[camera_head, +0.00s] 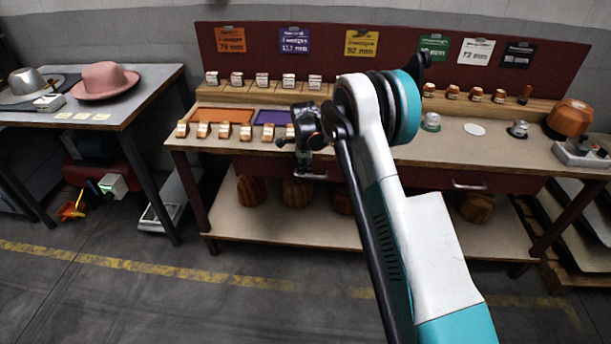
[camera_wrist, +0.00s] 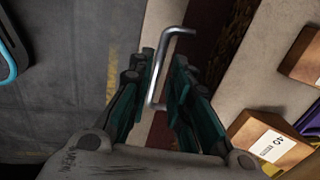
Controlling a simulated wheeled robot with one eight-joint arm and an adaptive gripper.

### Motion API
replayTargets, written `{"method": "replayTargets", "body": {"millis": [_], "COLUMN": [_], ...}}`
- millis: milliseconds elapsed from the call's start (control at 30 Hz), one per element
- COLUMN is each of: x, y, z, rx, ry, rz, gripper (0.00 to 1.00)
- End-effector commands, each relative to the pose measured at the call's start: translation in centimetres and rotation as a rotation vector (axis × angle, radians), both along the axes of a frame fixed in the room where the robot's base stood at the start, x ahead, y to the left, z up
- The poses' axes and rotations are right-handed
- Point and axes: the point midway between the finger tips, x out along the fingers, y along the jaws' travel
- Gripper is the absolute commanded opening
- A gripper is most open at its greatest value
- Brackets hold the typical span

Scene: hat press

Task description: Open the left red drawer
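The left red drawer (camera_head: 262,165) is set under the workbench top and looks shut in the head view. Its silver handle (camera_head: 313,176) shows just below my gripper (camera_head: 308,143). In the wrist view the bent metal handle (camera_wrist: 158,70) lies between the two fingers of my gripper (camera_wrist: 163,80). The fingers are apart, one on each side of the bar, with a narrow gap visible. Part of the dark red drawer front (camera_wrist: 207,28) shows beside the handle. My arm hides the right end of this drawer.
The right drawer's handle (camera_head: 468,185) is to the right of my arm. Small labelled wooden blocks (camera_head: 224,130) line the workbench's front edge; one (camera_wrist: 268,142) is close to my right finger. Wooden hat forms (camera_head: 297,192) stand on the lower shelf. The floor in front is clear.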

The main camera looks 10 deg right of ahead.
Motion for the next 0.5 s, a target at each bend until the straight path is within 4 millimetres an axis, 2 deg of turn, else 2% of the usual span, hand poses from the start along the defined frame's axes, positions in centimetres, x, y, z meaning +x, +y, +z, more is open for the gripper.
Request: {"method": "replayTargets", "body": {"millis": [33, 200, 500], "x": [0.2, 0.5, 0.6], "y": [-0.1, -0.2, -0.2], "z": [-1.0, -2.6, -3.1], "rx": [0.0, 0.0, 0.0], "ry": [0.0, 0.0, 0.0], "rz": [0.0, 0.0, 0.0], "gripper": [0.18, 0.18, 0.18]}}
